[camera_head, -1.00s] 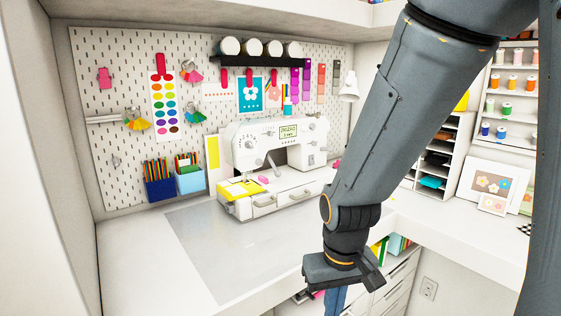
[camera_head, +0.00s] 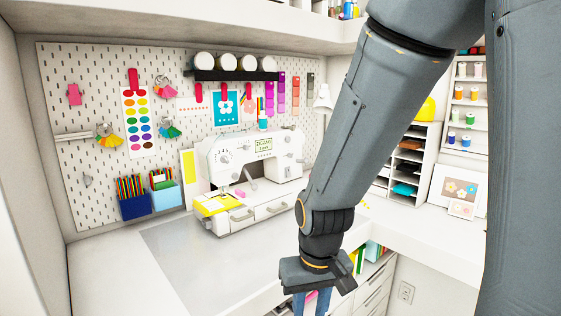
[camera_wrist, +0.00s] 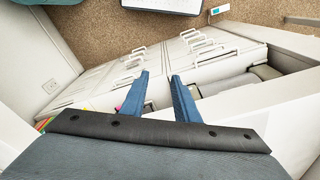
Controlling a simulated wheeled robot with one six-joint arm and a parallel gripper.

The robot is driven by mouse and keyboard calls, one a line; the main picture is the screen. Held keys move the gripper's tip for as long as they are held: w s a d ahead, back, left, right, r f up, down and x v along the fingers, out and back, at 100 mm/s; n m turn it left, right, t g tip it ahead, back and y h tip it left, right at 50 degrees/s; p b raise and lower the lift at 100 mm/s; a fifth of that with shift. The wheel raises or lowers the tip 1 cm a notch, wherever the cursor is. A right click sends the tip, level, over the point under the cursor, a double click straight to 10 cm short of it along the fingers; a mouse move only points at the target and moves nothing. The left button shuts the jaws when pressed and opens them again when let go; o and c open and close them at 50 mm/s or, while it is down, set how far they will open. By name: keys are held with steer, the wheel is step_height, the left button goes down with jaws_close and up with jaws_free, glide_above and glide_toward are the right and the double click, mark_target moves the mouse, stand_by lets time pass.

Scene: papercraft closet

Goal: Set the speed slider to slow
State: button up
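The white sewing machine (camera_head: 245,160) stands on the desk against the pegboard in the head view. It has a dial at its upper left, a small green display and small controls on its front. I cannot tell which small control is the speed slider or where it is set. My gripper (camera_head: 311,303) hangs at the front edge of the desk, right of and nearer than the machine, pointing down. In the wrist view my gripper (camera_wrist: 161,85) shows two blue fingers apart with nothing between them. The machine is not in the wrist view.
A grey mat (camera_head: 190,255) lies on the desk before the machine. Blue pencil cups (camera_head: 165,198) stand left of it. A paper organiser (camera_head: 404,165) and framed pictures (camera_head: 460,190) stand on the right. White drawers with handles (camera_wrist: 125,70) lie below my gripper.

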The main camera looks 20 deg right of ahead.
steer(key=w+r+m+y+p, duration=0.1)
steer(key=w+r+m+y, duration=0.1)
steer(key=w+m, duration=0.2)
steer(key=w+a+r+m+t+y+p, duration=0.1)
steer(key=w+r+m+y, duration=0.1)
steer(key=w+m, duration=0.3)
steer(key=w+a+r+m+t+y+p, duration=0.1)
steer(key=w+r+m+y, duration=0.1)
steer(key=w+m, duration=0.3)
steer(key=shift+w+r, duration=0.15)
steer(key=shift+w, duration=0.8)
steer(key=shift+w+r, duration=0.15)
steer(key=shift+w, duration=0.8)
steer(key=w+d+r+m+t+y, duration=0.25)
steer(key=w+m, duration=0.25)
steer(key=w, duration=0.4)
steer(key=m+t+h, duration=0.1)
steer(key=m+t, duration=1)
glide_toward(292, 155)
steer(key=shift+p+x, duration=1.75)
steer(key=shift+x, duration=2.3)
jaws_close()
